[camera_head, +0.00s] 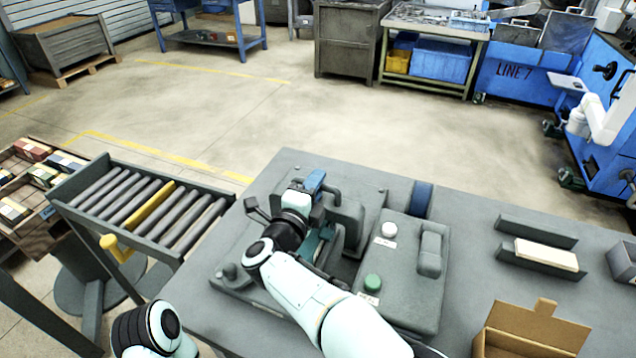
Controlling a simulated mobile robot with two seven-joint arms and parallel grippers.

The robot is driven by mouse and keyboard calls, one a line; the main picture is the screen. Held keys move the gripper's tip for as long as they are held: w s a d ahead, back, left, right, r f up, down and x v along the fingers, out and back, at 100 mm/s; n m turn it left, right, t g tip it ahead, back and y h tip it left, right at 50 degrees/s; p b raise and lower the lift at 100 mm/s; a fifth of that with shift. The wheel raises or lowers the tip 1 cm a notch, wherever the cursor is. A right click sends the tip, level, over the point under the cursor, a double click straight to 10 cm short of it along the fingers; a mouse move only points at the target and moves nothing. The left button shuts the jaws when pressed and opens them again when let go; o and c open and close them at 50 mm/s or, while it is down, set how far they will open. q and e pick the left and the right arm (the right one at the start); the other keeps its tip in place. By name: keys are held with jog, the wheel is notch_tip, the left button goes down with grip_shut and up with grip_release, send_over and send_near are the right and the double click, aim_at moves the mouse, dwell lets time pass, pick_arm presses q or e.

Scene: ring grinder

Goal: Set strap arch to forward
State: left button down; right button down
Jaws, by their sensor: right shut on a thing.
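The ring grinder (418,275) is a grey machine on the table, with a white button and a green button on its right block. The strap arch (347,212) looks like the dark grey arched part at the machine's left side, partly hidden behind my right arm. My right gripper (314,187) reaches over the machine from the lower right and is shut at the arch, near a blue piece. Its fingertips are largely hidden, so the exact contact is unclear. A teal part shows just below the wrist. Only a link of my left arm shows at the bottom left; its gripper is outside the view.
A roller conveyor (120,212) with one yellow roller adjoins the table's left. At the right are a slotted holder with a pale block (546,255), an open cardboard box (530,330) and a grey bin (624,262). The table (470,290) is bare between machine and holder.

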jog(key=shift+s+a+f, duration=0.1)
jog(key=shift+a, duration=0.05)
jog(key=c, duration=1.1)
grip_release()
jog(key=shift+s, duration=0.15)
jog(key=v, duration=1.3)
jog(key=shift+s+b, duration=0.2)
jog(key=shift+b, duration=0.2)
